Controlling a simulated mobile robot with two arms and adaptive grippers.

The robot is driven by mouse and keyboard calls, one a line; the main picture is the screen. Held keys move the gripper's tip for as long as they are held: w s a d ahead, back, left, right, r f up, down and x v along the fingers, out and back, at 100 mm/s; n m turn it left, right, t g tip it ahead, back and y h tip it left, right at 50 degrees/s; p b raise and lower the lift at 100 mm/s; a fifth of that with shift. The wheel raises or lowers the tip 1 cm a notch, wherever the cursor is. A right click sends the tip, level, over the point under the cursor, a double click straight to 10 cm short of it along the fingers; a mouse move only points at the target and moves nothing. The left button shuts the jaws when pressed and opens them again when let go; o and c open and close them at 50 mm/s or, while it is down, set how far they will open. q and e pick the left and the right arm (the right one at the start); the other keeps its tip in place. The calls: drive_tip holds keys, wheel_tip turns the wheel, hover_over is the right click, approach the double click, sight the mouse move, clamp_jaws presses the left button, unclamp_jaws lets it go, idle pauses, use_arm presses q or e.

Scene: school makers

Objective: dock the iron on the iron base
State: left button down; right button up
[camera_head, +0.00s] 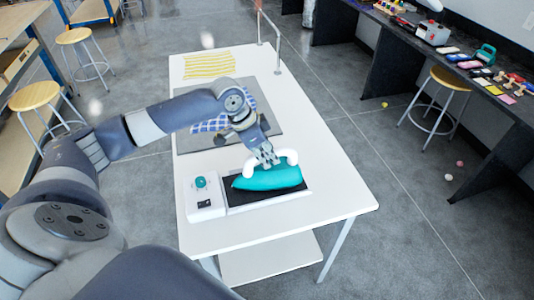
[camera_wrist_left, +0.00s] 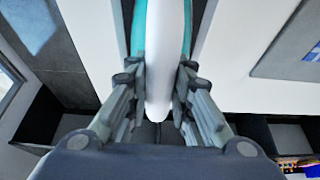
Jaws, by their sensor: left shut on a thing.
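The iron (camera_head: 268,178) is teal with a white handle (camera_head: 290,156). It sits on or just above the black plate of the iron base (camera_head: 236,196) near the front of the white table; I cannot tell whether it touches. The base has a white box (camera_head: 205,205) with a teal knob at its left. My left gripper (camera_head: 268,160) comes down from above and is shut on the iron's handle. In the left wrist view the white handle (camera_wrist_left: 164,70) lies between the fingers of my left gripper (camera_wrist_left: 158,95). The right gripper is not in view.
The white table (camera_head: 335,180) carries a grey mat (camera_head: 290,128) with a blue checked cloth (camera_head: 208,125), partly behind my arm, and yellow striped fabric (camera_head: 208,64) at the far end. Stools stand left and right. The table's right front is clear.

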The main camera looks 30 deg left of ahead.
use_arm(q)
drive_tip(key=shift+w+r+p, duration=0.1)
drive_tip(key=shift+r+p, duration=0.05)
drive_tip(key=shift+p, duration=0.2)
idle(0.4)
drive_tip(key=shift+f, duration=0.55)
drive_tip(key=c, duration=1.7)
unclamp_jaws()
drive_tip(key=shift+s+f, duration=0.15)
drive_tip(key=shift+s, duration=0.05)
drive_tip(key=shift+p+v, duration=0.7)
drive_tip(key=shift+v, duration=0.15)
drive_tip(key=p+v, duration=0.7)
drive_tip(key=shift+p+v, duration=0.7)
drive_tip(key=shift+v, duration=0.5)
